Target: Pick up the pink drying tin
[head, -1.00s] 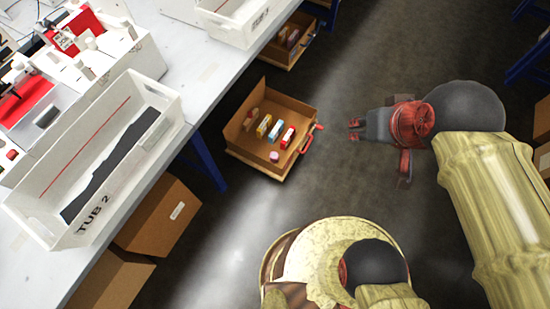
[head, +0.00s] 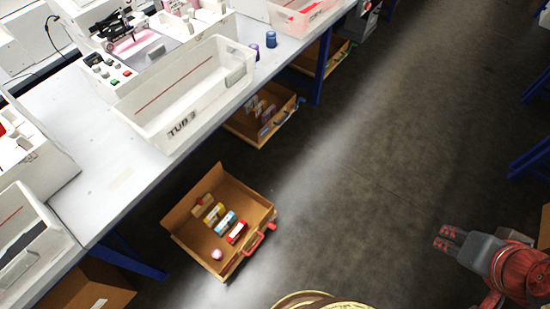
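A small round pink tin (head: 217,254) sits in the near corner of an open brown drawer (head: 178,222), low beside the table. Several small boxes stand in a row behind it, among them a red box (head: 237,233) and a blue box (head: 225,223). My gripper (head: 442,238) is at the lower right over the floor, well apart from the drawer. Its two fingers point left with a gap between them, and nothing shows between them.
The drawer has a red handle (head: 258,240) on its front. A second open drawer (head: 262,118) stands farther back. The floor (head: 350,170) between drawer and gripper is clear.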

